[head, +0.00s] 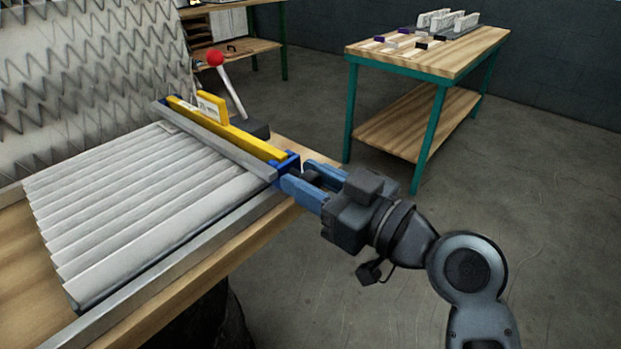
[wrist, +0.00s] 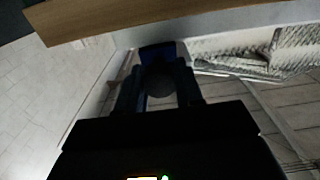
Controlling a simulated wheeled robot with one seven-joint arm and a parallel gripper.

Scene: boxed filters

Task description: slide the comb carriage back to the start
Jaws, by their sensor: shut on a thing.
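The comb carriage (head: 233,131) is a yellow bar with blue end pieces, lying across the bench at the far end of the white pleated filter (head: 150,200). A grey bar runs along its near side. My gripper (head: 301,180) is at the carriage's right end, with its blue fingers shut on the blue end piece (head: 287,162). In the wrist view my gripper (wrist: 160,75) also shows closed around a dark round part in front of the blue end piece (wrist: 165,50). The exact contact is partly hidden by the fingers.
A metal rail (head: 180,255) runs along the bench's right edge. A lever with a red knob (head: 215,58) stands behind the carriage. Zigzag pleated sheets (head: 80,70) stand at the left. A green-legged table (head: 450,55) with small parts is at the back right. The floor between is clear.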

